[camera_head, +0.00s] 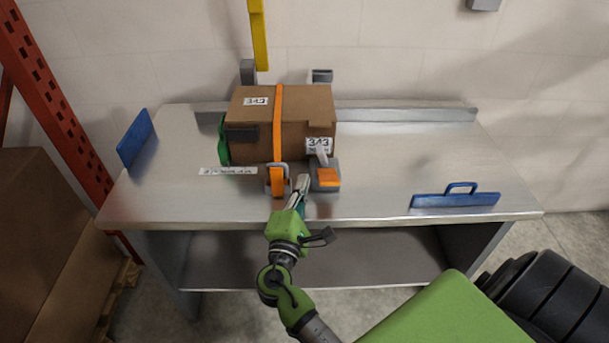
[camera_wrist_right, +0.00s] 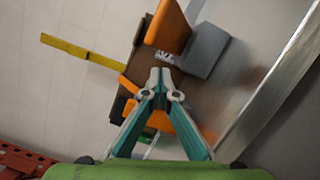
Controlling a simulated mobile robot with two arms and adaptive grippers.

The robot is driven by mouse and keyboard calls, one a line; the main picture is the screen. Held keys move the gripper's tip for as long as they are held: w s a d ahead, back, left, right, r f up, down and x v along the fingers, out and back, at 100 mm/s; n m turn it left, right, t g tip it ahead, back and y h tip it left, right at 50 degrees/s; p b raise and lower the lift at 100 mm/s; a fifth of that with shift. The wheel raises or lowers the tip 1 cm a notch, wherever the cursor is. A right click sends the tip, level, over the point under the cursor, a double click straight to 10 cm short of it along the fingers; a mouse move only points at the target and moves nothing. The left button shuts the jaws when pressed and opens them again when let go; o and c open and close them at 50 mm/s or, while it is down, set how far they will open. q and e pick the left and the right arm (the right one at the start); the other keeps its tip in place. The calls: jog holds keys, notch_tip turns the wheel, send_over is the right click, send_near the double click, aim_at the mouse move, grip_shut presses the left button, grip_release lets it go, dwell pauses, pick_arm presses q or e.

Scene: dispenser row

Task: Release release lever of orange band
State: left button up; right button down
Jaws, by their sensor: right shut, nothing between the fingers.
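A brown cardboard box (camera_head: 252,108) stands on the metal table, also seen in the wrist view (camera_wrist_right: 141,72). An orange band (camera_head: 279,120) runs over its top and down its front. At the band's lower end is a grey buckle with an orange lever (camera_head: 276,180). My right gripper (camera_head: 302,180) is shut and empty, just right of this lever and in front of the box. My left gripper is not in view.
A grey device with an orange flap (camera_head: 327,177) stands close right of my gripper; it looms large in the wrist view (camera_wrist_right: 203,50). A blue panel (camera_head: 135,138) stands left. The table's right half (camera_head: 400,160) is mostly clear.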

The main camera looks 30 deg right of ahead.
aim_at(311, 169)
jog(key=p+x, duration=0.1)
jog(key=x, duration=0.6)
jog(key=shift+w+d, duration=0.1)
jog(key=shift+w+d+p, duration=0.3)
jog(key=shift+w+d, duration=0.1)
jog(key=shift+d, duration=0.05)
jog(key=shift+s+d+r+m+b, duration=0.1)
jog(key=shift+m+b, duration=0.1)
jog(key=shift+m, duration=0.15)
jog(key=shift+d+r+m+b, duration=0.1)
jog(key=shift+m+b, duration=0.05)
jog(key=shift+m, duration=0.2)
jog(key=shift+s+d+r+m+g, duration=0.15)
jog(key=shift+r+m+g, duration=0.25)
jog(key=shift+m, duration=0.4)
jog(key=shift+y, duration=0.3)
jog(key=shift+f, duration=0.1)
